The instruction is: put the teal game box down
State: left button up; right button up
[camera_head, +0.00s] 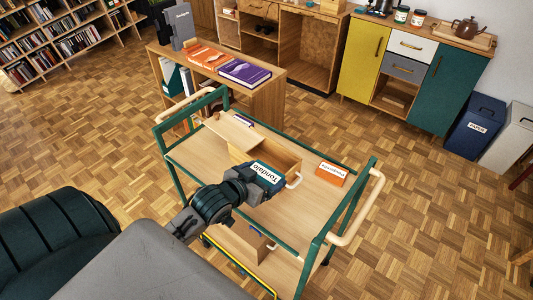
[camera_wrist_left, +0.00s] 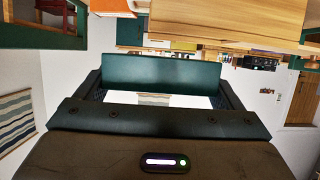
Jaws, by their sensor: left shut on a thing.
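The teal game box (camera_head: 268,173), with a white label reading "Tondalo", is in my left gripper (camera_head: 253,184) over the trolley. In the left wrist view the teal box (camera_wrist_left: 165,72) spans the space between the two fingers of my left gripper (camera_wrist_left: 163,98), which is shut on it. In the head view the box overlaps the front of a wooden box (camera_head: 283,157). I cannot tell whether it touches that box or the trolley top. The trolley (camera_head: 200,157) has a green frame and a pale wooden top. My right gripper is not in view.
An orange box (camera_head: 331,173) lies on the trolley top to the right. Bare top shows around it and at the front. Green end rails with pale handles (camera_head: 362,209) rise at both ends. A low bookcase (camera_head: 261,96) with books stands behind.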

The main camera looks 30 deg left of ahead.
pick_arm(q)
jog(key=w+a+f+p, duration=0.1)
jog(key=w, duration=0.2)
jog(key=w+a+f+p, duration=0.1)
jog(key=w+a, duration=0.1)
jog(key=w, duration=0.2)
jog(key=w+a+f+p, duration=0.1)
jog(key=w+f, duration=0.1)
jog(key=w, duration=0.2)
jog(key=shift+a, duration=0.3)
jog(key=shift+f, duration=0.3)
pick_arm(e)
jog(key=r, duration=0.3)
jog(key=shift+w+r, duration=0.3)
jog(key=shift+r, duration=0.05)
pick_arm(q)
jog(key=shift+f, duration=0.1)
jog(key=shift+f, duration=0.6)
jog(key=o, duration=0.8)
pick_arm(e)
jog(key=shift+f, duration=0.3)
